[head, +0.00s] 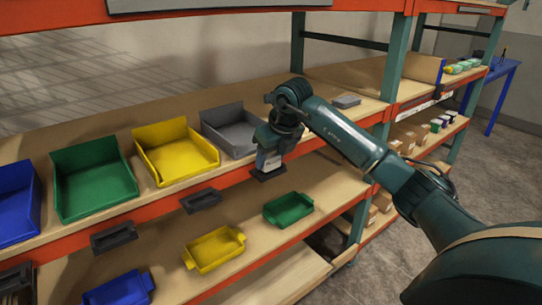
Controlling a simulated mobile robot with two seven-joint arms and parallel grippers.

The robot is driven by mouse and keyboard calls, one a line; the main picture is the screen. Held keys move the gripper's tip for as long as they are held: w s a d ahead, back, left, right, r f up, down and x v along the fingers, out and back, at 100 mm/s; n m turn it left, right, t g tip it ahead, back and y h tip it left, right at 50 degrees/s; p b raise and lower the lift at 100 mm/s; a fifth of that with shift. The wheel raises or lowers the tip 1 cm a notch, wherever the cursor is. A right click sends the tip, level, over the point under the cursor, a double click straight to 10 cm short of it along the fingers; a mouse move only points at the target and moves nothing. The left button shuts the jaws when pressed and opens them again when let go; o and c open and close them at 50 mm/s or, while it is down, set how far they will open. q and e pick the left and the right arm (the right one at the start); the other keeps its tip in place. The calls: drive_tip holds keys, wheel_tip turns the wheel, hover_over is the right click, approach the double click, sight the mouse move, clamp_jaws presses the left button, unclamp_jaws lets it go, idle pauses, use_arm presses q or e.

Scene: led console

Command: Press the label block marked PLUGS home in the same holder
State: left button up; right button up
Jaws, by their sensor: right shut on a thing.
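My right gripper (268,158) points down at the front edge of the upper shelf, before the grey bin. It is shut on a small pale block, seen only in part; I take it for the label block, but no lettering can be read. Directly below is a dark holder (269,174) on the orange shelf rail. The block's lower end is at or just above this holder; I cannot tell how far in it sits. My left gripper is out of view.
More dark holders (202,200) line the rail, one under the green bin (93,174). Yellow (176,150), grey (230,130) and blue (17,203) bins stand behind the rail. Small trays, yellow (213,249) and green (288,209), sit on the shelf below.

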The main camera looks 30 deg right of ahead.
drive_tip(key=shift+s+f, duration=0.1)
drive_tip(key=shift+f, duration=0.4)
idle(0.4)
drive_tip(key=o, duration=1)
drive_tip(key=shift+a+f, duration=0.1)
drive_tip(key=shift+s+r, duration=0.1)
drive_tip(key=shift+r, duration=0.2)
drive_tip(key=v, duration=1.3)
drive_tip(key=shift+r+b, duration=0.2)
drive_tip(key=shift+b, duration=0.2)
